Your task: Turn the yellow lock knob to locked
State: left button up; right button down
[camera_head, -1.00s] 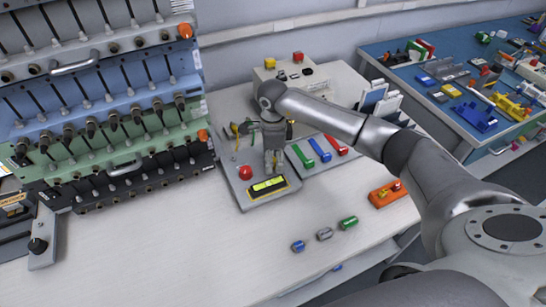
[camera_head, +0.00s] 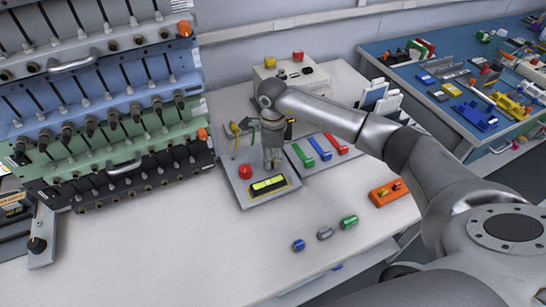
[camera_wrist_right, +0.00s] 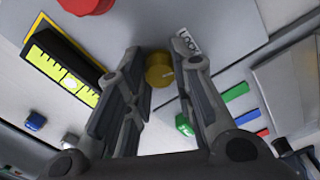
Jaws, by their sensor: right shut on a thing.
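The yellow lock knob (camera_wrist_right: 159,76) shows in the right wrist view on a grey panel, beside a white label with partly visible lettering. My right gripper (camera_wrist_right: 163,66) points at the panel with one finger on each side of the knob and is shut on it. In the head view my right gripper (camera_head: 271,158) stands upright over the grey panel (camera_head: 236,189) and hides the knob. I cannot read the knob's angle. My left gripper is in neither view.
A red button (camera_head: 245,172) and a black-and-yellow display block (camera_head: 269,185) sit on the panel by the gripper. Green (camera_head: 319,149) and red (camera_head: 336,144) bars lie to its right. A rack (camera_head: 100,110) rises at left. The table front is mostly clear.

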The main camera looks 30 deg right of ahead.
aim_at(273, 159)
jog(key=m, duration=0.7)
jog(key=shift+b, duration=0.3)
jog(key=m, duration=0.6)
jog(key=shift+m, duration=0.3)
jog(key=c, duration=1.2)
grip_release()
jog(key=shift+r, duration=0.1)
notch_tip(273, 159, up, 12)
